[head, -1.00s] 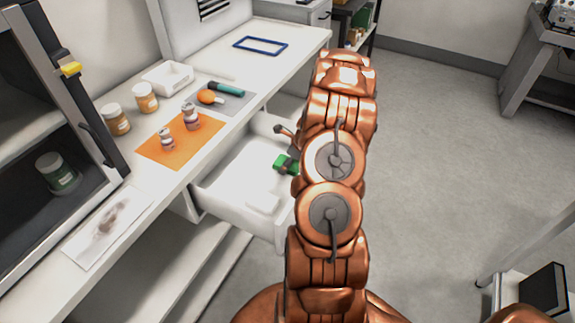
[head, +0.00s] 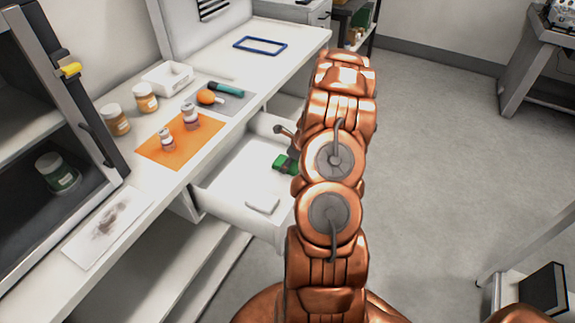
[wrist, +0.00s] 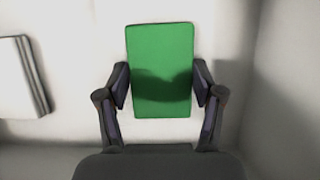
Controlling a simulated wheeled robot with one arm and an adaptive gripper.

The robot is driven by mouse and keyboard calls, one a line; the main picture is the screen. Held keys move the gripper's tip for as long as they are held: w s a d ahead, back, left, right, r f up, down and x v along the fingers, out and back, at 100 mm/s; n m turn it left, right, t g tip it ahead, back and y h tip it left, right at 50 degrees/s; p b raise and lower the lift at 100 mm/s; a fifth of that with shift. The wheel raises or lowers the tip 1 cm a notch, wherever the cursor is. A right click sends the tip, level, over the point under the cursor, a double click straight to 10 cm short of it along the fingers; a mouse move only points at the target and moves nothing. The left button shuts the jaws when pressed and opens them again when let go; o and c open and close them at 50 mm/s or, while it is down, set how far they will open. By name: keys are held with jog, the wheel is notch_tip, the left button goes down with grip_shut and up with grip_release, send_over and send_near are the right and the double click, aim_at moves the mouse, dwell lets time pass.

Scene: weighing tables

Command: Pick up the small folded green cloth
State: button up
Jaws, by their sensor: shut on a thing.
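The small folded green cloth (wrist: 160,55) is a flat green rectangle between my gripper's fingers in the wrist view. My gripper (wrist: 160,88) is shut on it, with one dark finger pad against each long side. In the head view the green cloth (head: 286,164) shows in part at the open drawer (head: 222,203), beside my arm. I cannot tell whether the cloth is clear of the drawer floor.
A white folded item (head: 262,204) lies in the drawer, left of my gripper. Drawer walls stand close around. On the table above are an orange mat (head: 160,151) with small bottles, two jars, a white tray (head: 168,77) and a blue frame (head: 260,45).

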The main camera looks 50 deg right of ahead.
jog(key=shift+r+b, duration=0.15)
jog(key=shift+b, duration=0.35)
notch_tip(320, 180, up, 10)
jog(key=shift+b, duration=0.45)
jog(key=shift+r, duration=0.1)
